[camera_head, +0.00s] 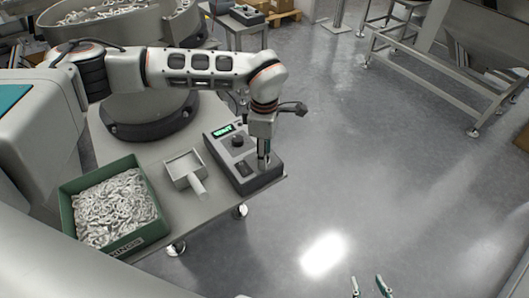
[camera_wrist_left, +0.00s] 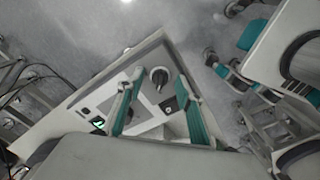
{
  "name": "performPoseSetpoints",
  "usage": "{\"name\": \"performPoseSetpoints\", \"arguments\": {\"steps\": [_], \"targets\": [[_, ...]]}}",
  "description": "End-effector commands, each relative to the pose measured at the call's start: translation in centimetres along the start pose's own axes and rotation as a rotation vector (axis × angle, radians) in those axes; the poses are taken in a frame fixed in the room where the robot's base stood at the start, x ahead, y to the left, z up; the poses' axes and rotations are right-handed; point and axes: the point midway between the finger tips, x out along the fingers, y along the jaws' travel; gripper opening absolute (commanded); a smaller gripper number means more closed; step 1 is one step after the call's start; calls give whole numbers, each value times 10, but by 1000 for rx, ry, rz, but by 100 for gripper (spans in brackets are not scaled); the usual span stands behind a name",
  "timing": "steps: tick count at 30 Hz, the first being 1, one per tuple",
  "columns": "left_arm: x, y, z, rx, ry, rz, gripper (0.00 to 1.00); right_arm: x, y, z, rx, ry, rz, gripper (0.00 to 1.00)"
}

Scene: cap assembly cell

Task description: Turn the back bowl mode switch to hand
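A dark grey control box (camera_head: 262,181) stands at the right end of the bench, with a green lit display (camera_head: 223,130), a round black knob (camera_head: 238,141) and a black switch (camera_head: 243,168) on top. My left gripper (camera_head: 263,165) points down over the box's right part. In the left wrist view, its two fingers are apart, with a dark round knob (camera_wrist_left: 160,76) showing between the tips and a small black square switch (camera_wrist_left: 170,105) nearer. I cannot tell whether a finger touches the knob, or read its position. My right gripper (camera_head: 370,286) shows only two fingertips, spread and empty.
A green bin (camera_head: 70,210) of metal rings and a metal scoop (camera_head: 184,168) sit left of the box. Another control box (camera_head: 247,15) stands on a table behind, near a large bowl (camera_head: 110,20). Open floor (camera_head: 350,170) lies to the right.

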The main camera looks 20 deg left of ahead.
Motion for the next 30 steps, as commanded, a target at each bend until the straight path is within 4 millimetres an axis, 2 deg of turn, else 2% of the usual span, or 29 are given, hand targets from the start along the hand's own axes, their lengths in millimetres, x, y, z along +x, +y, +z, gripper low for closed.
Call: {"name": "performPoseSetpoints", "arguments": {"steps": [7, 8, 12, 23, 30], "targets": [[1, 0, 0, 0, 0, 1, 36, 0, 1, -2, -2, 3, 2, 40], [1, 0, 0, 0, 0, 1, 33, 0, 1, -2, -2, 3, 2, 40], [1, 0, 0, 0, 0, 0, 0, 0, 2, -2, -3, 3, 2, 40], [0, 0, 0, 30, 0, 1, 0, -1, 2, -5, -2, 7, 3, 40], [-2, 0, 1, 154, 0, 3, 0, -4, 3, -12, 3, 12, 2, 40]]}}
